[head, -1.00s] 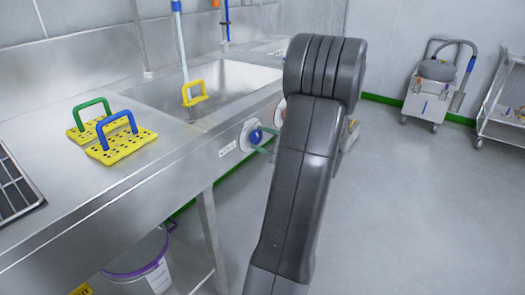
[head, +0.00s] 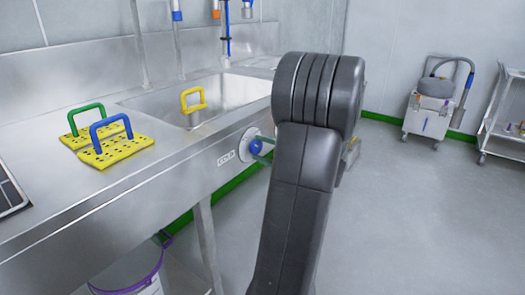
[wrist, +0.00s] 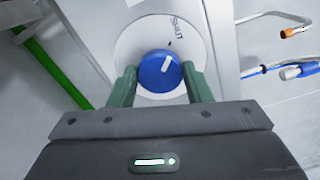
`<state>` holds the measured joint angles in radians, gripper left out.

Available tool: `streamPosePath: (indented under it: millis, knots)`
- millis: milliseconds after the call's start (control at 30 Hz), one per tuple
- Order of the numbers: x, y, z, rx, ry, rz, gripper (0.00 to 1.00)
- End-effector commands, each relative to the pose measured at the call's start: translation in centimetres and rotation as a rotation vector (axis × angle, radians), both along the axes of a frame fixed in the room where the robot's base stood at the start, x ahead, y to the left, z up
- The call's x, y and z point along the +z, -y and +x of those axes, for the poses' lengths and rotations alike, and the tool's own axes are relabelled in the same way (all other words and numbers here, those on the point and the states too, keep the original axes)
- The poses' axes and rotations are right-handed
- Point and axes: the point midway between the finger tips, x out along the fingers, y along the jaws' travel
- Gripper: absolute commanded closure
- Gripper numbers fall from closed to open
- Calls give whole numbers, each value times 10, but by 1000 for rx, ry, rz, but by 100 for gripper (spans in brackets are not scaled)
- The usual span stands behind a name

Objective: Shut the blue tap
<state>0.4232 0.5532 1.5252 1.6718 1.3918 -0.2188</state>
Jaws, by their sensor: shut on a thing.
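The blue tap is a round blue knob (wrist: 160,72) with a white pointer line on its face, mounted on a pale round dial plate (wrist: 192,38) marked SHUT. In the wrist view the pointer slants up to the right, not straight at the word. My gripper (wrist: 159,73) has its two green fingers on either side of the knob, shut on it. In the head view the blue knob (head: 256,147) is on the front face of the steel sink unit, with my dark arm just to its right and hiding most of the gripper.
The steel sink counter (head: 60,205) holds two yellow perforated pads with green (head: 86,112) and blue (head: 111,124) handles. A purple-rimmed bucket (head: 130,280) stands below. A wheeled machine (head: 430,112) and a trolley (head: 505,130) are at the back right. Open floor lies right of my arm.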

Motion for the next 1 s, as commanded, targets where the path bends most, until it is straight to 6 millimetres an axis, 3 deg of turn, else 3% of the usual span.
streamPosePath:
  millis: [100,133,233,633,1000]
  knots:
    - [-1,0,-1,2,-1,-1,78]
    - [-1,0,-1,2,-1,-1,53]
    - [-1,0,0,2,-1,-1,34]
    - [0,6,-4,-2,-2,-1,33]
    - [1,66,-47,-6,-2,1,33]
